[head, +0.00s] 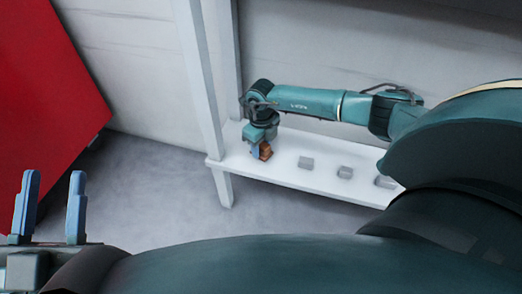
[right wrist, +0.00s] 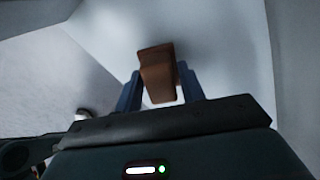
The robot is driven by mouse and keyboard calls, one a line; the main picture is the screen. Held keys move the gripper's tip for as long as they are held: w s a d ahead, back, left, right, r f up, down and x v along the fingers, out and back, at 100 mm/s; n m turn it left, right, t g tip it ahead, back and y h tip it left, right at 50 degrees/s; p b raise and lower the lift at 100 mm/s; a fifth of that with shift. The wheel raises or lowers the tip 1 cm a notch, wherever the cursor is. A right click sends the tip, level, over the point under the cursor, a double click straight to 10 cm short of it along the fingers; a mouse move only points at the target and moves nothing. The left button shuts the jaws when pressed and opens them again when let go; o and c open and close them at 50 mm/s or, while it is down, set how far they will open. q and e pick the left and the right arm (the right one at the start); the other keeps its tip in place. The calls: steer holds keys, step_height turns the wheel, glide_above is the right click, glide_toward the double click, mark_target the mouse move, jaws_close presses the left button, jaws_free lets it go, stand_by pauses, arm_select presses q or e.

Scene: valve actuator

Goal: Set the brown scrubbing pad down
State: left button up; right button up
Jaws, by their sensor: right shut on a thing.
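The brown scrubbing pad (head: 265,152) is a small brown block at the left end of the white shelf (head: 230,163) in the head view. In the right wrist view the pad (right wrist: 157,72) sits between the two blue fingers. My right gripper (head: 260,151) is shut on it, pointing down at the shelf. I cannot tell whether the pad touches the shelf surface. My left gripper (head: 48,205) is at the lower left of the head view, its blue fingers apart and empty, away from the shelf.
Several grey blocks stand in a row on the shelf to the right of the pad, the nearest one (head: 306,162) with clear shelf between. A white post (head: 205,80) rises by the shelf's left end. A red panel (head: 45,95) stands at the far left.

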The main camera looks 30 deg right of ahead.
arm_select(q)
steer(key=shift+r+m+h, duration=0.3)
steer(key=shift+h, duration=0.1)
arm_select(e)
steer(key=shift+f, duration=0.5)
arm_select(q)
steer(key=shift+w, duration=0.1)
arm_select(e)
steer(key=shift+f, duration=0.1)
arm_select(q)
steer(key=shift+r, duration=0.15)
arm_select(e)
steer(key=o, duration=0.9)
steer(key=shift+o, duration=0.2)
